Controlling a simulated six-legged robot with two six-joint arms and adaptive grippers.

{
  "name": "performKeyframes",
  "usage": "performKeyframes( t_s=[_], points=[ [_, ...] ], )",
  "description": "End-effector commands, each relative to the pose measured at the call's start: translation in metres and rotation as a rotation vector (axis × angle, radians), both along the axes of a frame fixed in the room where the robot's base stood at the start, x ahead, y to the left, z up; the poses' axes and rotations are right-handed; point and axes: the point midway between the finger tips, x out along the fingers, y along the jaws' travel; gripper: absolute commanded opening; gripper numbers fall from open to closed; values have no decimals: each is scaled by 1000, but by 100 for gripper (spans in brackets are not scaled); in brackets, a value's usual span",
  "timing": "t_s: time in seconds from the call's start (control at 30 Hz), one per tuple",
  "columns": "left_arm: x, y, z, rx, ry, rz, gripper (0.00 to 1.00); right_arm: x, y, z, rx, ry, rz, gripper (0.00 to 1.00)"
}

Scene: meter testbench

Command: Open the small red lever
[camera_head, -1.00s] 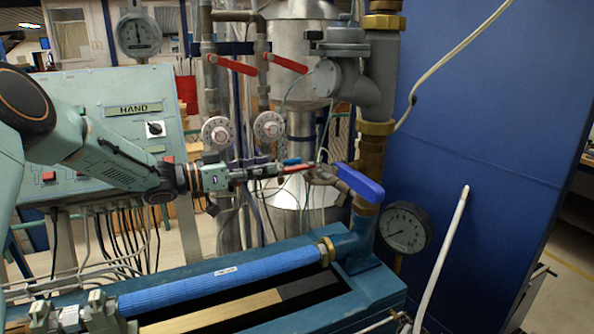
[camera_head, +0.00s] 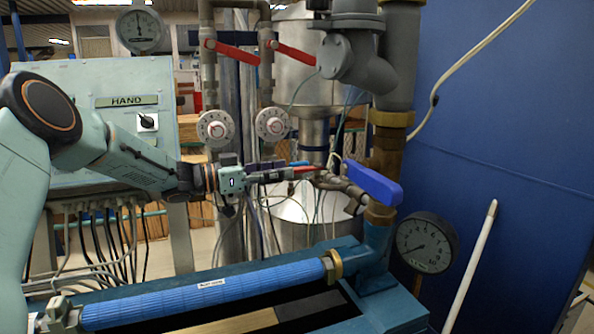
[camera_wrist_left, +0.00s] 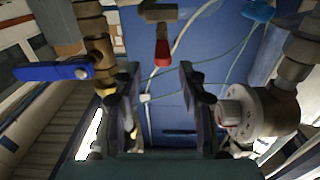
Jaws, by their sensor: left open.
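The small red lever (camera_wrist_left: 162,52) hangs from a brass-coloured valve body at the top of the left wrist view, pointing down toward the gap between my fingers. In the head view its red part (camera_head: 306,169) shows at the tip of my left gripper, beside the blue-handled valve. My left gripper (camera_head: 298,173) reaches in from the left, roughly level. In the wrist view its two fingers (camera_wrist_left: 158,82) are apart with nothing between them. The lever appears beyond the fingertips; the exact distance is hard to tell. My right gripper is not in view.
A blue valve handle (camera_head: 373,183) is just right of the gripper. Two larger red levers (camera_head: 236,52) (camera_head: 294,52) and two white dials (camera_head: 215,129) (camera_head: 272,124) are above. A pressure gauge (camera_head: 426,243) stands lower right. A blue pipe (camera_head: 205,292) runs below.

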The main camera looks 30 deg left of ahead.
Motion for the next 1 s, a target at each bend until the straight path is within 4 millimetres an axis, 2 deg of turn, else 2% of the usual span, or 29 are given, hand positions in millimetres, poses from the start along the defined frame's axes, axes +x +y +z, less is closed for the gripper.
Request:
performKeyframes(
  t_s=[0.1, 0.3, 0.67, 1.0],
  points=[
    [13, -13, -2, 4, 2, -3, 42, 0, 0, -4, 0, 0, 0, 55],
    [30, -27, -1, 2, 1, -2, 42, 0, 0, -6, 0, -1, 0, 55],
    [38, -30, 0, 0, 0, -1, 42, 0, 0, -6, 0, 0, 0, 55],
    [38, -30, 0, 0, 0, -1, 14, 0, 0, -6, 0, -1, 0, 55]
  ],
)
